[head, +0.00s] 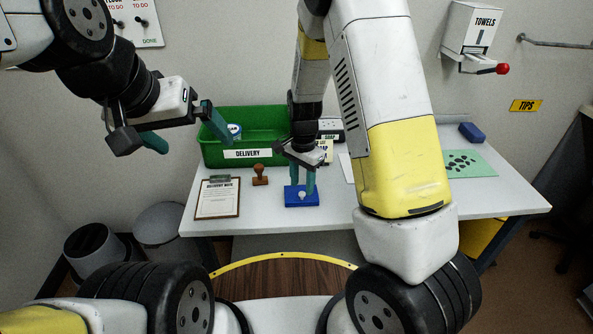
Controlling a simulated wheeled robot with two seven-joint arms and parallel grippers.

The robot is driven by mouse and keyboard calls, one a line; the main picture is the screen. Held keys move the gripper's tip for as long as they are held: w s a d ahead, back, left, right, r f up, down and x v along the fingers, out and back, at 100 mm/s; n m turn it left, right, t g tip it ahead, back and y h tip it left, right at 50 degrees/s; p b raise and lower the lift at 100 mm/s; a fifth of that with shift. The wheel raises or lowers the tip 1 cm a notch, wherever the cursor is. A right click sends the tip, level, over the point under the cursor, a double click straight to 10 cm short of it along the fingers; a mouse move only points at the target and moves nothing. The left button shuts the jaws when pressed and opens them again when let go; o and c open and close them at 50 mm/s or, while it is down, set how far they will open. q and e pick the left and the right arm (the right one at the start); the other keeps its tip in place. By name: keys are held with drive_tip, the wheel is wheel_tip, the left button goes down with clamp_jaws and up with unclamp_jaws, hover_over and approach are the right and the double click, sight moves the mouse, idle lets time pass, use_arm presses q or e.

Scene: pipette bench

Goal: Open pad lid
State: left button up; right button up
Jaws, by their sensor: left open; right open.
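The blue ink pad (293,201) lies on the table near its front edge, with a pale knob on top. Its lid appears to be shut. My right gripper (302,191) points straight down over the pad, its two teal fingers apart on either side of the knob. I cannot tell whether the fingers touch the knob. My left gripper (184,133) is open and empty, raised in the air to the left, in front of the green bin.
A green delivery bin (270,123) stands behind the pad. A wooden stamp (260,175) and a delivery note clipboard (217,198) lie to the left. A green spotted sheet (468,163) and a small blue block (472,132) are at the right.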

drive_tip(key=shift+f, duration=1.2)
clamp_jaws()
idle(0.6)
